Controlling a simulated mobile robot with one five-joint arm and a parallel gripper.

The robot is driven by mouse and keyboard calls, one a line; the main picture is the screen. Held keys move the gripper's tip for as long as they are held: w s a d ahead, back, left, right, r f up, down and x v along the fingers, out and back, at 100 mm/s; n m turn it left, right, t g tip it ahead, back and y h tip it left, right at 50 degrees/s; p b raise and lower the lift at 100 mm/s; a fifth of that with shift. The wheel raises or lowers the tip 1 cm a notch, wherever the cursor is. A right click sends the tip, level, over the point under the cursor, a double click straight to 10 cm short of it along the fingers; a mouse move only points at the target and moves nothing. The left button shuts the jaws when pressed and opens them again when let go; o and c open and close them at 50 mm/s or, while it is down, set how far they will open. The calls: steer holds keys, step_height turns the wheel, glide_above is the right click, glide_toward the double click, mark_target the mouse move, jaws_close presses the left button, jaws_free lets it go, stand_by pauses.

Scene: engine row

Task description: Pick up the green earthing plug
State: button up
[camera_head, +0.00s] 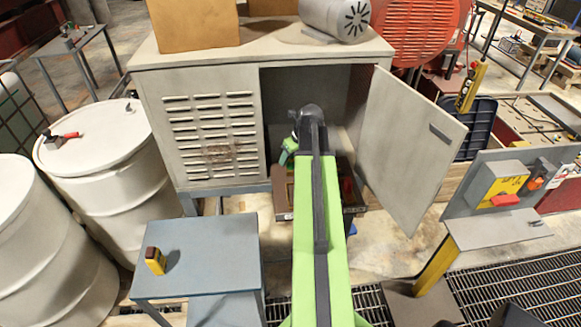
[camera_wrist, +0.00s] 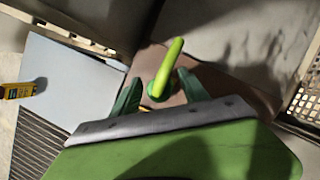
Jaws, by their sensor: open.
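In the wrist view the green earthing plug (camera_wrist: 171,64) shows as a bright green curved rod with a rounder green base, over a brown surface. My gripper (camera_wrist: 159,78) is open, with one dark green finger on each side of the plug's base. I cannot tell whether either finger touches it. In the head view my gripper (camera_head: 287,155) is at the front of the open cabinet bay, partly hidden by my arm. The plug cannot be told apart from the gripper there.
The grey cabinet (camera_head: 160,110) has its right door (camera_head: 415,150) swung open beside my arm. A brown tray (camera_head: 281,190) juts out below the bay. A blue-grey table (camera_head: 205,255) with a yellow device (camera_head: 155,261) stands front left. White drums (camera_head: 95,150) stand farther left.

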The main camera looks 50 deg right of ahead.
steer(key=b+x, duration=0.1)
steer(key=x, duration=0.2)
steer(key=shift+s, duration=0.1)
steer(key=shift+r, duration=0.25)
jaws_close()
